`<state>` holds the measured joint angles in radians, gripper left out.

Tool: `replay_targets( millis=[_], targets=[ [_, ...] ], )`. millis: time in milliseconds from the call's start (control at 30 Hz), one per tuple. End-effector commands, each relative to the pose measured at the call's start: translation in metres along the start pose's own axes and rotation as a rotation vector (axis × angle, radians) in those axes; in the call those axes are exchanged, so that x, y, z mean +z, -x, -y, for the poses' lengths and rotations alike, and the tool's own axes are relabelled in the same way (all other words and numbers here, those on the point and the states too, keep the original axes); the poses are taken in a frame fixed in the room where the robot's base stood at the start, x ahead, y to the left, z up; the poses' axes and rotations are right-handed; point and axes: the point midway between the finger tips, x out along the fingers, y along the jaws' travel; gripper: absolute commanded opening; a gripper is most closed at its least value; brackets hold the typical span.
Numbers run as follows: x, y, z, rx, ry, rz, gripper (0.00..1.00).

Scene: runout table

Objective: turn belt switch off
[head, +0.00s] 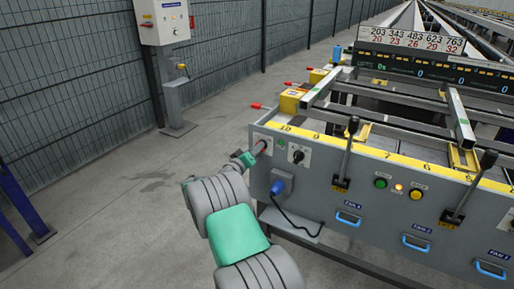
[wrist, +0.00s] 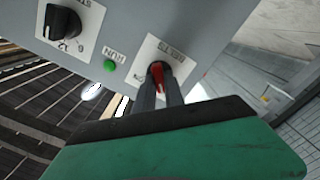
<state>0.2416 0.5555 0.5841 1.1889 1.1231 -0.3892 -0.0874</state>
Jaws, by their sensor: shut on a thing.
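The belt switch (wrist: 157,72) is a red knob on a white plate marked BELTS, upside down in the wrist view. My gripper (wrist: 161,88) is shut on this knob, one dark finger on each side. In the head view my gripper (head: 256,152) reaches the left end of the grey panel, where the red switch (head: 263,145) shows at its tip. The fingers hide part of the knob, so its exact setting is hard to read. A green lamp (wrist: 110,66) marked RUN sits beside the plate and looks lit.
A black rotary knob (head: 298,155) is right of the switch on the same panel (head: 330,195). Open floor (head: 130,215) lies left.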

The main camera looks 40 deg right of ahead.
Motion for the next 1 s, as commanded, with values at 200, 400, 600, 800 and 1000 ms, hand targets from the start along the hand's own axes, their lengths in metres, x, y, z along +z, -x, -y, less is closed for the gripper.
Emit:
replay_targets(
  millis=[200, 400, 600, 800, 1000],
  targets=[
    [0.0013, 0.0002, 0.0009, -0.001, 0.042, 0.002, 0.00],
    [0.0015, 0.0002, 0.0010, -0.001, 0.049, 0.002, 0.00],
    [0.0016, 0.0002, 0.0010, -0.001, 0.049, 0.002, 0.00],
    [0.0010, 0.0001, 0.0007, -0.001, 0.047, 0.002, 0.29],
    [0.0005, 0.0000, 0.0004, 0.000, 0.046, 0.001, 0.35]
  ],
)
